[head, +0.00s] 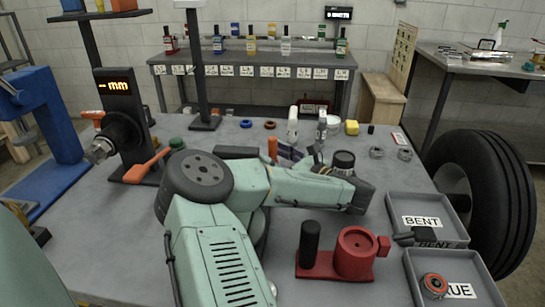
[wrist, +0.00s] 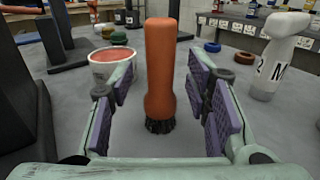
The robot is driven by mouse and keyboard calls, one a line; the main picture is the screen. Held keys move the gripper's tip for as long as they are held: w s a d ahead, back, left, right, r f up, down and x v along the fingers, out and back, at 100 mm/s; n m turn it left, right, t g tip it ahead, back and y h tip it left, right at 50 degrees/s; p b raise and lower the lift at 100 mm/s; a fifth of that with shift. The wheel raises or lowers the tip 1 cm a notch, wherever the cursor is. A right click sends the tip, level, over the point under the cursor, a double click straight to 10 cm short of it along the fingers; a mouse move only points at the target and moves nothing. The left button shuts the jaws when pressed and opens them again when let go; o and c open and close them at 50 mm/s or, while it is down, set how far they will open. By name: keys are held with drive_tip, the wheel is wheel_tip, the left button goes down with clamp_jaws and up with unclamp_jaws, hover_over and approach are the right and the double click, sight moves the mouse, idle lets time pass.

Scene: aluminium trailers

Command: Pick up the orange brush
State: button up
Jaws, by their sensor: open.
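The orange brush (wrist: 161,65) stands upright on the grey table, bristles down, in the middle of the wrist view. Its dark bristles touch the tabletop. In the head view its orange handle (head: 272,147) shows beyond my arm, with its lower part hidden. My gripper (wrist: 163,98) is open, with one purple-padded finger to the left of the brush and one to the right. Clear gaps show on both sides, and the brush appears in line with the opening. In the head view my gripper (head: 292,154) is partly hidden behind my arm.
A white tub with a red top (wrist: 112,65) stands close at left. A white spray bottle (wrist: 278,50) stands at right. Blue (wrist: 212,47) and brown (wrist: 244,58) rings lie behind. A red fixture (head: 345,255) and grey trays (head: 402,208) occupy the table's near right.

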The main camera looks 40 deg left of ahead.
drive_tip(key=shift+a, duration=0.6)
drive_tip(key=shift+c, duration=0.5)
clamp_jaws()
